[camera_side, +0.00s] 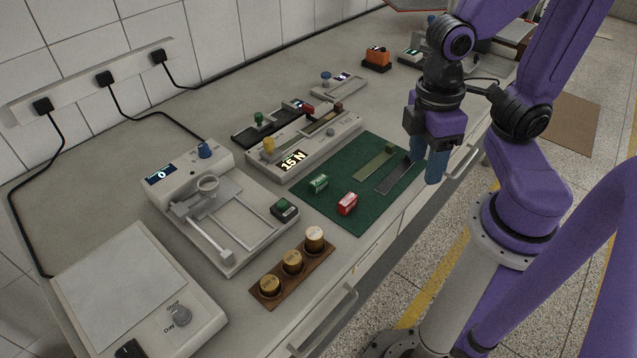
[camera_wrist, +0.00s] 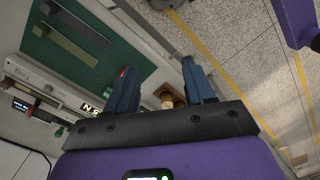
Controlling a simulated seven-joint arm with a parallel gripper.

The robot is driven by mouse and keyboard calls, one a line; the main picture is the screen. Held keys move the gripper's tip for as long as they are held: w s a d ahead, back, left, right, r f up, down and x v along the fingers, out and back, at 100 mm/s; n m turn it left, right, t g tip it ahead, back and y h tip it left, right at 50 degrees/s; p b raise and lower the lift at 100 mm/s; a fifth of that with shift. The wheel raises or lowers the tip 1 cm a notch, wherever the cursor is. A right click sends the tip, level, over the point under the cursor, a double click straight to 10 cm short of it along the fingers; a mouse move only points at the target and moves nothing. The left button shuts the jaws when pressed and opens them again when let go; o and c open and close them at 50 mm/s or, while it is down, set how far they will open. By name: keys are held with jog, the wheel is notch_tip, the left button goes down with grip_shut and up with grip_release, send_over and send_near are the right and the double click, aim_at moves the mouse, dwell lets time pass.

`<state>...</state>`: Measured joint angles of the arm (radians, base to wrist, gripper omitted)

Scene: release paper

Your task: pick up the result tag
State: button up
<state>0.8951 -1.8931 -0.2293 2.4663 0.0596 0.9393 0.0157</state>
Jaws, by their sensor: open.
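Two small block-shaped tags lie on a dark green mat (camera_side: 335,222): a green one (camera_side: 318,183) and a red one (camera_side: 347,204), both with white lettering too small to read surely. I cannot tell which is the result tag. My gripper (camera_side: 428,150), with blue fingers, is open and empty, above the mat's right end and the bench's front edge, apart from both tags. In the wrist view my gripper's fingers (camera_wrist: 162,84) are spread, with the mat (camera_wrist: 105,62) at upper left. The tags are mostly hidden there behind the left finger.
Two flat strips, green (camera_side: 374,163) and dark grey (camera_side: 394,176), lie on the mat near my gripper. A tester with a 15 N display (camera_side: 292,160) stands behind it. A wooden block with brass weights (camera_side: 292,264) and a frame device (camera_side: 240,225) stand to the left.

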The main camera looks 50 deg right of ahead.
jog(key=w+f+m+g, duration=0.3)
jog(key=w+m+g, duration=0.15)
jog(key=m, duration=0.35)
jog(key=m+t+y, duration=0.5)
jog(key=m+y, duration=0.9)
jog(key=m, duration=0.7)
send_near(324, 175)
jog(key=x, duration=0.4)
jog(key=shift+s+a, duration=0.1)
jog(key=shift+s, duration=0.1)
jog(key=shift+h, duration=0.3)
jog(key=shift+w+x, duration=0.2)
jog(key=shift+x, duration=2.95)
jog(key=shift+r, duration=0.1)
grip_shut()
